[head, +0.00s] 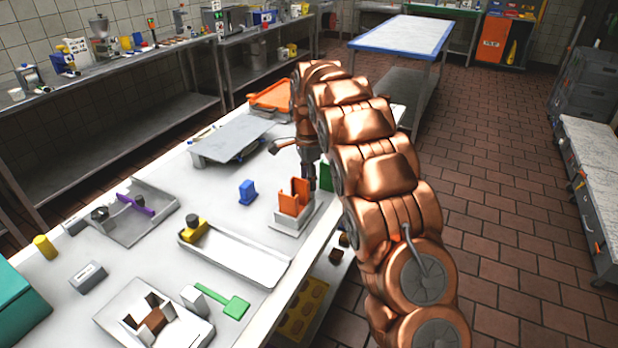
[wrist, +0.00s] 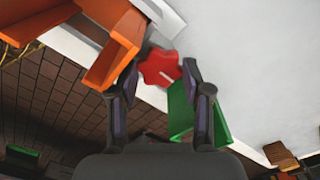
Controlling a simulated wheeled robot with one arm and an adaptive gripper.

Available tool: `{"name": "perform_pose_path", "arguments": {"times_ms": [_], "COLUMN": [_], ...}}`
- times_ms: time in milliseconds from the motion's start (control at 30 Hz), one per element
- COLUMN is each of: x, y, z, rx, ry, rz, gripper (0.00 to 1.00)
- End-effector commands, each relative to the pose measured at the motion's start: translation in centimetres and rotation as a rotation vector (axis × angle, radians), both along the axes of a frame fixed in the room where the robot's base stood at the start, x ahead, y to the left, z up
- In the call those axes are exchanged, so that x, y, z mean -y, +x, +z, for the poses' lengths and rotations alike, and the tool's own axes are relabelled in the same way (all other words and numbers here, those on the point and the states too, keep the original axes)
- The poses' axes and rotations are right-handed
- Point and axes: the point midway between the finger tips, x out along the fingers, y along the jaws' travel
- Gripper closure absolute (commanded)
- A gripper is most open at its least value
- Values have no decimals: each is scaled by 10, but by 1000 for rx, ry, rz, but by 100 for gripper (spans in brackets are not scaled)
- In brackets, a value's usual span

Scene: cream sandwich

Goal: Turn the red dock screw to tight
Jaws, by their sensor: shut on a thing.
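The red dock screw (wrist: 159,68) shows in the wrist view as a lobed red knob with a pale line on its face. My gripper (wrist: 160,82) has one fingertip on each side of the knob and is shut on it. In the head view my gripper (head: 309,182) points down at the table's right edge, beside an orange dock piece (head: 291,200) on a grey base (head: 293,222). The orange piece (wrist: 112,48) stands close to my left finger in the wrist view. The knob is hidden in the head view.
A green part (head: 326,177) is just right of my gripper; it also shows behind my right finger in the wrist view (wrist: 182,112). A blue block (head: 247,192) and a long metal tray (head: 240,262) lie to the left. Bare tabletop lies around the blue block.

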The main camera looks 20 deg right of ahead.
Motion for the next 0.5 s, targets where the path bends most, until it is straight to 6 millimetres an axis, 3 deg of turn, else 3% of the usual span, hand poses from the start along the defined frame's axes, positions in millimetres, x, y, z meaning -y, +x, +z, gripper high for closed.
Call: {"name": "perform_pose_path", "arguments": {"times_ms": [267, 500], "x": [0, 0], "y": [0, 0], "z": [0, 0], "rx": [0, -1], "ry": [0, 0], "rz": [1, 1], "gripper": [26, 26]}}
